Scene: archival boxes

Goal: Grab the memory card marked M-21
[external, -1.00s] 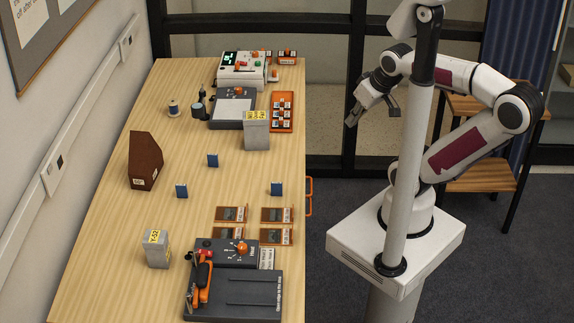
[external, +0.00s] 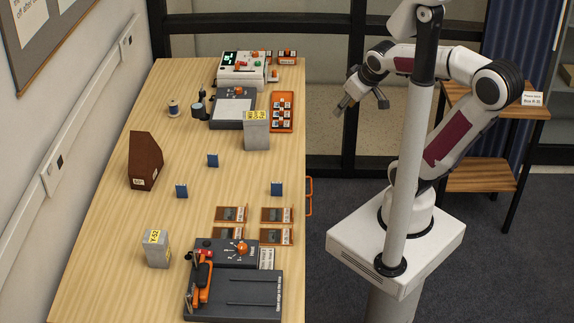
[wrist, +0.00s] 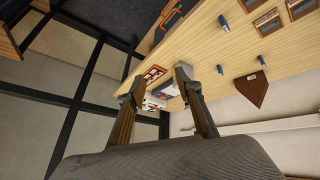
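Three small blue cards stand apart on the wooden table: one at the left (external: 181,190), one in the middle (external: 213,160) and one near the right edge (external: 277,188). They also show small in the wrist view, at the top (wrist: 223,23), at the right (wrist: 262,60) and near my fingers (wrist: 220,70). Their markings are too small to read, so I cannot tell which is M-21. My gripper (external: 363,103) is open and empty, raised beyond the table's right edge. Its spread fingers (wrist: 158,85) also show in the wrist view.
A brown file holder (external: 145,160) and grey boxes (external: 257,134) (external: 157,249) stand on the table. Several brown-framed cards (external: 277,215) lie before a dark device (external: 235,290). An orange tray (external: 281,97) lies farther back. The table's middle is mostly clear.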

